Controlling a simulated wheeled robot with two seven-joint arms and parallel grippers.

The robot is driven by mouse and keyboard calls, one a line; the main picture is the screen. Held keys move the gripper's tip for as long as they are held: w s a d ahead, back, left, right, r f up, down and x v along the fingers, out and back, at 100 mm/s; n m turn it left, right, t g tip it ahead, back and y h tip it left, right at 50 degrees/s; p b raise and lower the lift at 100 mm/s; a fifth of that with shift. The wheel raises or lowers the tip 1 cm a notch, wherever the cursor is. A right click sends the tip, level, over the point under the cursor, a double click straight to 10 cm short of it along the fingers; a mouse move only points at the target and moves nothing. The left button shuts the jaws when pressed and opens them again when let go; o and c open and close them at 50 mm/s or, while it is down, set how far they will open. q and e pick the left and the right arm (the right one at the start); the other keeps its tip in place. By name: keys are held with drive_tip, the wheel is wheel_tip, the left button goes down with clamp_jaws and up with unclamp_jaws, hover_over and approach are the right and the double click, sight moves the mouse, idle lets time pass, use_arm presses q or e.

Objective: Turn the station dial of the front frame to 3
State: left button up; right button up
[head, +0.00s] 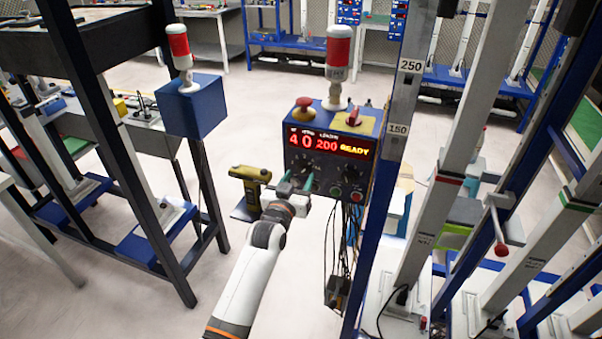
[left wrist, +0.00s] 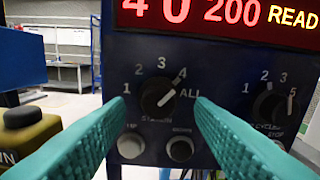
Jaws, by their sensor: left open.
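The blue control box (head: 312,158) of the front frame has a red display (head: 330,143) reading 4, 0, 200 and READY. In the left wrist view, the black station dial (left wrist: 158,97) has marks 1, 2, 3, 4 and ALL around it. Its white pointer line points to the upper right, toward 4. My left gripper (head: 296,186) is open in front of the box. Its teal fingers (left wrist: 161,112) stand on either side of the dial, apart from it in the picture. Contact cannot be told. In the head view the gripper partly hides the dial. My right gripper is not in view.
A second knob, the cycles dial (left wrist: 276,106), sits right of the station dial, with push buttons (left wrist: 131,145) below. A red mushroom button (head: 304,106) and signal lamp (head: 338,55) top the box. A yellow-black device (head: 250,178) stands left. Frame posts (head: 400,120) rise close on the right.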

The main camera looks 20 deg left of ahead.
use_arm(q)
drive_tip(key=shift+w, duration=1.1)
drive_tip(key=shift+c, duration=0.3)
drive_tip(key=c, duration=0.9)
drive_tip(key=shift+c, duration=0.2)
drive_tip(key=shift+n, duration=0.3)
drive_tip(key=n, duration=0.3)
drive_tip(key=shift+p, duration=0.35)
drive_tip(key=shift+n, duration=2.1)
